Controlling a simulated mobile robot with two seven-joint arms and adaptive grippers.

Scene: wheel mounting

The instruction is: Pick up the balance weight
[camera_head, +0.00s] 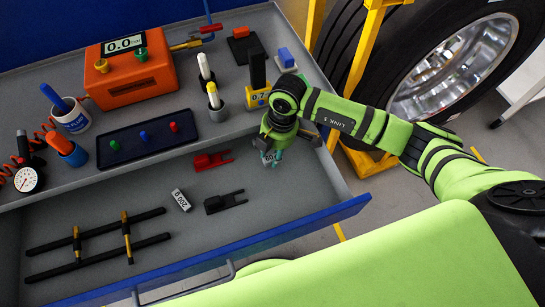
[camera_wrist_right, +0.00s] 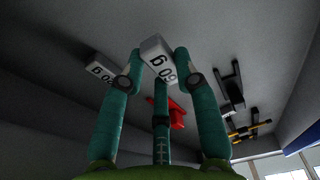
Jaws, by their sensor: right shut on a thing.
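My right gripper (camera_head: 270,155) reaches from the right over the open drawer (camera_head: 100,222). In the right wrist view its teal fingers (camera_wrist_right: 160,75) are shut on a small light grey balance weight (camera_wrist_right: 157,58) marked "60 g". The weight also shows between the fingertips in the head view (camera_head: 268,158). My left gripper is not in view.
A red clip-like part (camera_head: 211,160) and a black one (camera_head: 225,202) lie in the drawer, with a black-and-yellow rail tool (camera_head: 97,243) at its left. The worktop holds an orange display box (camera_head: 130,75) and a dark tray (camera_head: 145,137). A large wheel (camera_head: 450,70) stands behind a yellow frame.

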